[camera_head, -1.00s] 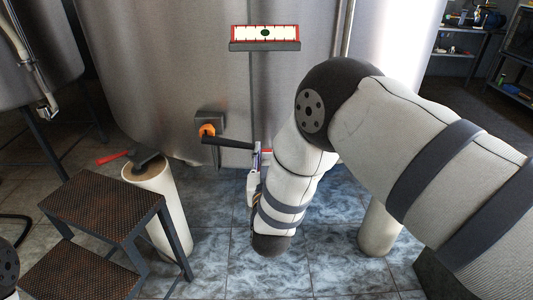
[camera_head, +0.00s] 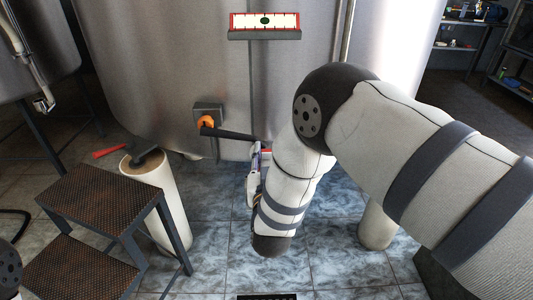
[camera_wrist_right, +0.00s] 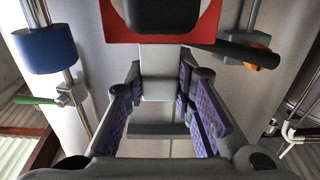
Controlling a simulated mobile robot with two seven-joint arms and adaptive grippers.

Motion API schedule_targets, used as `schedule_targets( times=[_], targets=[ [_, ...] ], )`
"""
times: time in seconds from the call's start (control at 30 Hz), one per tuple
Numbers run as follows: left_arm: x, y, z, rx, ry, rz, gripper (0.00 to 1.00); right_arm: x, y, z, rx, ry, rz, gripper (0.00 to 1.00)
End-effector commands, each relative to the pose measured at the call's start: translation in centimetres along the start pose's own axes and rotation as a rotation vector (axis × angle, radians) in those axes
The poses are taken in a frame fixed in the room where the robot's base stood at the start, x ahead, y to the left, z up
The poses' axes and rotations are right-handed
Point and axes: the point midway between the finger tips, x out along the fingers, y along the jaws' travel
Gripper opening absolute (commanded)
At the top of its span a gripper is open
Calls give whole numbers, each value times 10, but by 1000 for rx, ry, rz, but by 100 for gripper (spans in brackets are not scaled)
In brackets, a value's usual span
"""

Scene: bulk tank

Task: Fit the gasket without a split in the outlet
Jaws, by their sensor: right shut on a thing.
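My right gripper (camera_head: 256,160) is low in front of the steel tank (camera_head: 180,60), beside the end of a black bar. In the right wrist view its purple-padded fingers (camera_wrist_right: 165,100) stand apart, with a pale grey piece (camera_wrist_right: 158,87) between their tips. I take it as held, but its shape is unclear. A red plate with a dark middle (camera_wrist_right: 215,30) fills the top of that view and overlaps the bar. I cannot tell whether it is part of the outlet. No gasket can be made out for certain. My left gripper is out of view.
The black bar (camera_head: 235,134) runs from an orange hub (camera_head: 207,121) on the tank. A red-handled dark tool (camera_head: 110,152) lies on a white post (camera_head: 155,205). Metal steps (camera_head: 100,205) stand front left. A red-framed gauge (camera_head: 264,21) is above. Tiled floor is open below the gripper.

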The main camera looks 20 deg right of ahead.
Motion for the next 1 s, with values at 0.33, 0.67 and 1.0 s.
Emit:
schedule_targets(
  times=[0.33, 0.67, 1.0],
  targets=[
    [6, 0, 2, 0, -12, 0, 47, 0, 0, 10, -1, -1, 0, 0],
    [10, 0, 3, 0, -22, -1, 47, 0, 0, 18, -1, -1, 0, 0],
    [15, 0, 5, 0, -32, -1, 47, 0, 0, 27, -1, -1, 0, 0]
  ],
)
